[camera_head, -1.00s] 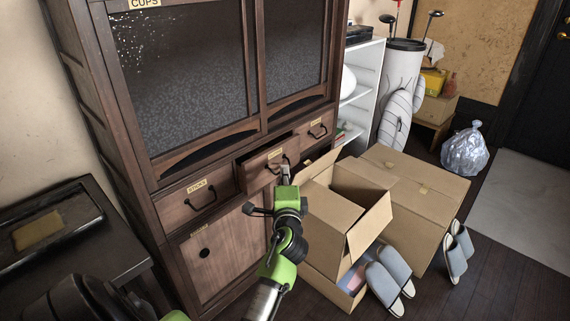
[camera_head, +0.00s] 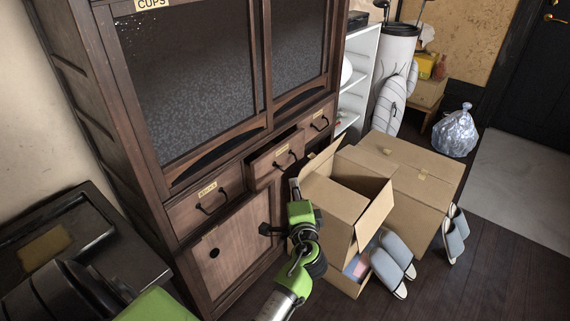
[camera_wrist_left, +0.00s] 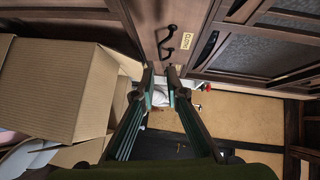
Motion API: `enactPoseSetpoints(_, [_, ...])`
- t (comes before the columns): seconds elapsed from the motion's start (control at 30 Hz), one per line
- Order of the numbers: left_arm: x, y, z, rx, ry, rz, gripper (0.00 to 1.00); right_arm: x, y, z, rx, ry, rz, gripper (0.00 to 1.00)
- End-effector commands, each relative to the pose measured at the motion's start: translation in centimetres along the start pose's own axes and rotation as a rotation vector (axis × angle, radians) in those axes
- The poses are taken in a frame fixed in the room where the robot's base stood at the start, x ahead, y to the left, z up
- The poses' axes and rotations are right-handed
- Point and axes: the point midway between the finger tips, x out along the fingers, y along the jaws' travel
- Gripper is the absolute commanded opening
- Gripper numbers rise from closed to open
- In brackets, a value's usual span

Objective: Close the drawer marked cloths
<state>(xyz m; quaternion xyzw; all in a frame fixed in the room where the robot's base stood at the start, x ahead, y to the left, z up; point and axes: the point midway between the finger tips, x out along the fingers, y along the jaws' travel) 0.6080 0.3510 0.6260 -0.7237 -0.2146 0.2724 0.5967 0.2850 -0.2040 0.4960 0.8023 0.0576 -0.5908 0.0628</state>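The middle drawer (camera_head: 268,168) of the dark wooden cabinet stands partly pulled out. It has a black handle (camera_head: 286,159) and a small yellow tag too small to read in the head view. In the left wrist view its front (camera_wrist_left: 148,22) shows the handle (camera_wrist_left: 167,42) and the tag (camera_wrist_left: 187,41), which seems to read cloths. My left gripper (camera_head: 294,184) is in front of and a little below this drawer, apart from the handle. Its fingers (camera_wrist_left: 160,72) are spread with a gap and nothing between them. My right gripper is not in view.
An open cardboard box (camera_head: 335,205) stands close right of my left gripper, with a larger box (camera_head: 415,180) behind. Slippers (camera_head: 390,262) lean on the boxes. The left drawer (camera_head: 200,205) and right drawer (camera_head: 318,122) look shut. A dark table (camera_head: 95,245) is at left.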

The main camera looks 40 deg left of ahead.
Motion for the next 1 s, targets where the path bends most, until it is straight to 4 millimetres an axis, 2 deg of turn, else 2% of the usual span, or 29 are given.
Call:
enactPoseSetpoints(0.2, [4.8,0.0,0.1,0.002,-0.002,-0.003,0.12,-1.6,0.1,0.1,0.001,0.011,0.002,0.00])
enactPoseSetpoints(0.5, [10.3,0.0,0.1,0.002,-0.001,-0.002,0.12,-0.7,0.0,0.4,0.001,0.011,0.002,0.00])
enactPoseSetpoints(0.7, [12.0,0.0,0.1,0.001,0.000,-0.001,0.12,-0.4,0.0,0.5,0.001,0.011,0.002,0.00])
enactPoseSetpoints(1.0, [12.2,0.0,0.1,0.001,0.000,0.000,0.12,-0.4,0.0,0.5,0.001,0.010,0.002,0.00])
